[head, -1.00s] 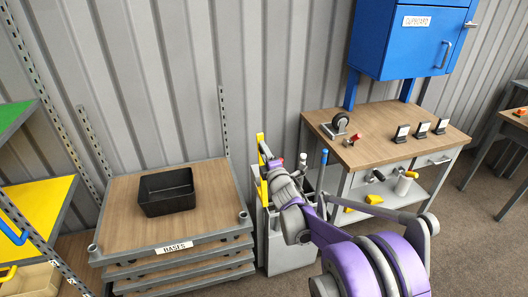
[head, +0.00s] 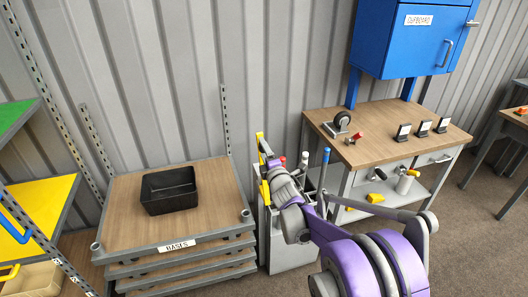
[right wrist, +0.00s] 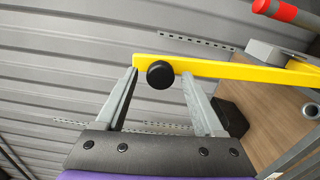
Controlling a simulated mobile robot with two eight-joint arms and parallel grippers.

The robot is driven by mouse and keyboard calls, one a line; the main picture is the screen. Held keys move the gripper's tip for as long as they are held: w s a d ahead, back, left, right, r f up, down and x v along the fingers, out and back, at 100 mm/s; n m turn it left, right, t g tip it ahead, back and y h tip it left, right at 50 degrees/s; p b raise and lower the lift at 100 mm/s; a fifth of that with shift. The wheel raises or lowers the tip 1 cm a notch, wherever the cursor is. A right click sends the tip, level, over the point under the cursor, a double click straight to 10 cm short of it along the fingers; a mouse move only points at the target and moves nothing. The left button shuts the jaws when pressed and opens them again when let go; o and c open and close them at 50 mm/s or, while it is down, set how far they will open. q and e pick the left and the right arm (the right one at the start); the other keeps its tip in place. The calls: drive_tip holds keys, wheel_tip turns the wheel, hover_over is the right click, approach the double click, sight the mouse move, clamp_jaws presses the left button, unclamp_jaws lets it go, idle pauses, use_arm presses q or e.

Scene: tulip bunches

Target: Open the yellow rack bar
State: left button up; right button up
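The yellow rack bar (head: 260,143) shows at the left of the grey rack (head: 292,240) in the head view, partly hidden by my right arm. In the right wrist view the yellow bar (right wrist: 235,70) runs from the middle to the right, with a round black knob (right wrist: 160,75) near its left end. My right gripper (right wrist: 158,76) is open, its two fingers apart on either side of the knob, with gaps visible. In the head view my right gripper (head: 268,163) is at the bar, its fingertips hard to make out. My left gripper is not in view.
A wooden-topped stand labelled BASES (head: 120,222) holds a black bin (head: 168,190) left of the rack. A workbench (head: 390,130) and blue cupboard (head: 408,45) stand to the right. Upright tools with red, white and blue tops stand in the rack. The corrugated wall is close behind.

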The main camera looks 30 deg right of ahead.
drive_tip(key=v, duration=1)
drive_tip(key=shift+s+b, duration=0.35)
drive_tip(key=shift+b, duration=0.1)
drive_tip(key=shift+a, duration=0.15)
drive_tip(key=s+a+f+m+g+y+p, duration=0.1)
drive_tip(key=s+a+f+m+g, duration=0.2)
drive_tip(key=s, duration=0.5)
drive_tip(key=s+a+f+m+g+y+p, duration=0.1)
drive_tip(key=s+a+f+m+g+p, duration=0.1)
drive_tip(key=s+a+m+g, duration=0.3)
drive_tip(key=s+a+f+m+g+y+p, duration=0.1)
drive_tip(key=s+a+f+m+g, duration=0.3)
drive_tip(key=s+a+m, duration=0.4)
drive_tip(key=s+a+y, duration=0.1)
drive_tip(key=s+a, duration=0.1)
drive_tip(key=s, duration=0.3)
drive_tip(key=shift+s+a+f, duration=0.2)
drive_tip(key=shift+a+f, duration=0.2)
drive_tip(key=shift+d, duration=0.1)
